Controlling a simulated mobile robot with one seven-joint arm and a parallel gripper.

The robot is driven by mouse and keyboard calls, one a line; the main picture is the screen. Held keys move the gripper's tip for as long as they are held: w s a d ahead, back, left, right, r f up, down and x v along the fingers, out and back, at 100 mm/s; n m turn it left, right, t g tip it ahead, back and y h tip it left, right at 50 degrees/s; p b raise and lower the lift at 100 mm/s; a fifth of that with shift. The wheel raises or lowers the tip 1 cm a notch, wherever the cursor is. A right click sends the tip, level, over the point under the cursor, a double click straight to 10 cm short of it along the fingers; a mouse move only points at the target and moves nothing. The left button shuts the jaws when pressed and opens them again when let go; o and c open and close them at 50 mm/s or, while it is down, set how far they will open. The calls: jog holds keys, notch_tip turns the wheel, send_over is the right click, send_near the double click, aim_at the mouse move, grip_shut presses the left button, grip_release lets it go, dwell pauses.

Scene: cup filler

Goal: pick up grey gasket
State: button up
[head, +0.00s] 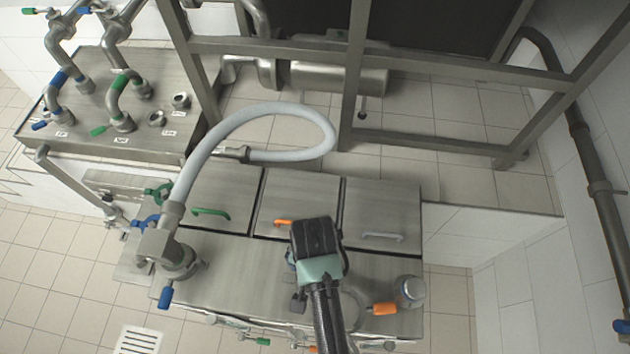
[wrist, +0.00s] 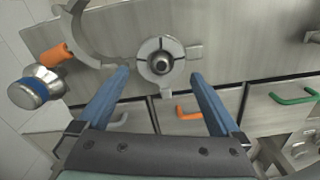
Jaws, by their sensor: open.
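In the wrist view a round grey ring-shaped piece (wrist: 146,66) with a dark round centre sits on the metal worktop. I cannot tell for sure whether it is the grey gasket. My gripper (wrist: 160,76) is open, with its two blue fingers apart and nothing held between them. The ring-shaped piece shows between and just past the fingertips; the height between them is unclear. In the head view my gripper (head: 318,240) is over the cabinet, and my arm hides part of the worktop. The ring-shaped piece is not clearly visible there.
The cabinet has green (head: 210,211), orange (head: 283,222) and grey (head: 382,236) handles. A metal fitting with an orange handle (head: 383,308) stands at right. A curved metal piece (wrist: 85,30) lies upper left in the wrist view. A white hose (head: 205,150) rises at left.

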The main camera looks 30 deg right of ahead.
jog(key=shift+a+f+p, duration=0.15)
jog(key=shift+f+p, duration=0.15)
jog(key=shift+f, duration=1.75)
jog(key=shift+f, duration=0.1)
jog(key=c, duration=1)
